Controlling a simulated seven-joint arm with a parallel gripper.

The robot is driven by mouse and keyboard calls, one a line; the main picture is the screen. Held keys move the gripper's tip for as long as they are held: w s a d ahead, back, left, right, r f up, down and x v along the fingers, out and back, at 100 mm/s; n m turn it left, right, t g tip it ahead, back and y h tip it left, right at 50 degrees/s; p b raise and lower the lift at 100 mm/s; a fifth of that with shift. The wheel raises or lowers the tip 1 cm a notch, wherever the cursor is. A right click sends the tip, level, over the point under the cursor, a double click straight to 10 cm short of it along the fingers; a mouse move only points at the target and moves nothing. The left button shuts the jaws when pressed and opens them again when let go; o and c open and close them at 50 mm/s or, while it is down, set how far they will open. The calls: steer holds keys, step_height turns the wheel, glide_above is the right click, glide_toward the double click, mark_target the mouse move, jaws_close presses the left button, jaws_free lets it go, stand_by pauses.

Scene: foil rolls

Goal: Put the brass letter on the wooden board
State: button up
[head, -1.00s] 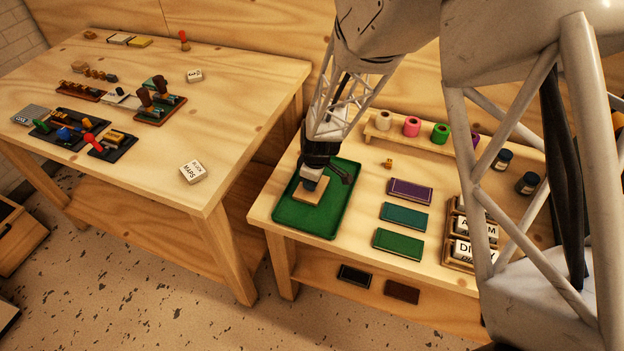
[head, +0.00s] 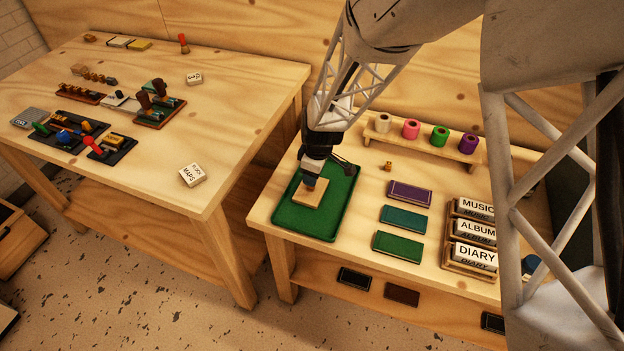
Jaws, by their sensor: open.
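A small brass-coloured piece (head: 387,166), which may be the brass letter, sits on the right table behind the purple book; it is too small to read. The wooden board (head: 302,194) is a plain tan square lying in the green tray (head: 290,219). My gripper (head: 309,183) is open and points down, low over the far part of the board. Its tip hides part of the board, and I cannot tell whether it touches it. Any letter under the tip is hidden.
Purple, teal and green books (head: 398,246) lie right of the tray, near a rack of signs (head: 474,228). Coloured foil rolls (head: 411,129) stand on a shelf behind. The left table (head: 230,110) holds letter blocks and several tools. Table space between tray and books is clear.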

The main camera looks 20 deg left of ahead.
step_height(320, 180, up, 8)
steer(key=d, duration=0.1)
steer(key=shift+f, duration=0.15)
stand_by(0.5)
stand_by(0.5)
steer(key=s+d+r+m+t, duration=0.1)
steer(key=s+d+r+m, duration=0.25)
steer(key=d+r, duration=0.6)
steer(key=s+d+r+m, duration=0.2)
steer(key=d+r+m, duration=0.4)
steer(key=d, duration=0.7)
steer(key=s+d+r+m, duration=0.3)
steer(key=s+d+m, duration=0.1)
steer(key=s+d, duration=0.5)
steer(key=s+d+r+m+t+h, duration=0.1)
steer(key=s+d+r+m, duration=0.3)
steer(key=s+d, duration=0.4)
steer(key=shift+s+d+m+t+h, duration=0.3)
steer(key=shift+s+d+m, duration=0.1)
steer(key=shift+s, duration=0.35)
